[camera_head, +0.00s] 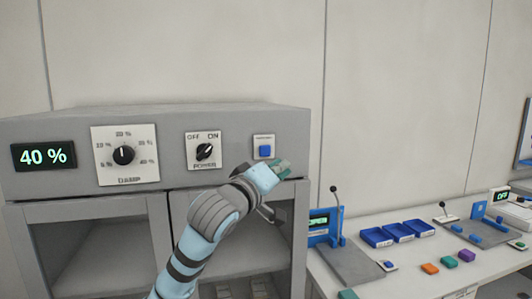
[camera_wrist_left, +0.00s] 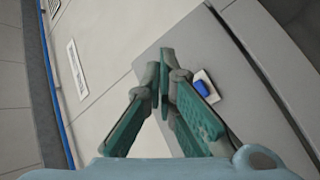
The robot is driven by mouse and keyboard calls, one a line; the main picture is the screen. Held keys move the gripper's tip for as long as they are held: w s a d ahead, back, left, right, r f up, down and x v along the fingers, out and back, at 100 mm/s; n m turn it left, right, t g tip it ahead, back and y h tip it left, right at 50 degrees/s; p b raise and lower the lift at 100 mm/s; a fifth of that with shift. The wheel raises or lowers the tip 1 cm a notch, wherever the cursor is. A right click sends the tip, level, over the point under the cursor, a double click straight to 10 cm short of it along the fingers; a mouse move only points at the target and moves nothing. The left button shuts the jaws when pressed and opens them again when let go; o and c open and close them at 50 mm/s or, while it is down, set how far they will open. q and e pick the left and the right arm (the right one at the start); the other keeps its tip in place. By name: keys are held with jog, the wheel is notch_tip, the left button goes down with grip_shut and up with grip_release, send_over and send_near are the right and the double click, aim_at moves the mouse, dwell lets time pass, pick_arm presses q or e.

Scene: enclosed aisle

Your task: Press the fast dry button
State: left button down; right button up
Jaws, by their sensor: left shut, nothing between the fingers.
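A square blue button (camera_head: 265,151) sits on a small white plate at the right end of the grey cabinet's front panel. Its label is too small to read. My left gripper (camera_head: 283,167) is shut and empty, just below and right of the button in the head view. In the left wrist view my left gripper (camera_wrist_left: 165,62) has its green-padded fingers together, and the blue button (camera_wrist_left: 201,85) shows to the right of the fingertips. I cannot tell whether the fingers touch the panel. My right gripper is not in view.
The grey cabinet (camera_head: 90,125) carries a "40 %" display (camera_head: 43,156), a damp dial (camera_head: 124,155) and a power knob (camera_head: 204,151). A bench (camera_head: 345,280) on the right holds blue trays (camera_head: 398,231), levers and coloured blocks.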

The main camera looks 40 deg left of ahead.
aim_at(265, 151)
pick_arm(q)
jog(key=shift+w+a+p, duration=0.1)
jog(key=shift+w+a, duration=0.65)
jog(key=shift+a, duration=0.4)
jog(key=shift+w+a+p, duration=0.1)
jog(key=shift+w+a, duration=0.7)
jog(key=shift+a, duration=0.35)
jog(key=shift+w+a+p, duration=0.1)
jog(key=shift+w+a, duration=0.65)
jog(key=shift+a, duration=0.4)
jog(key=shift+w+a, duration=0.1)
jog(key=shift+w+a, duration=0.2)
jog(key=shift+a, duration=0.05)
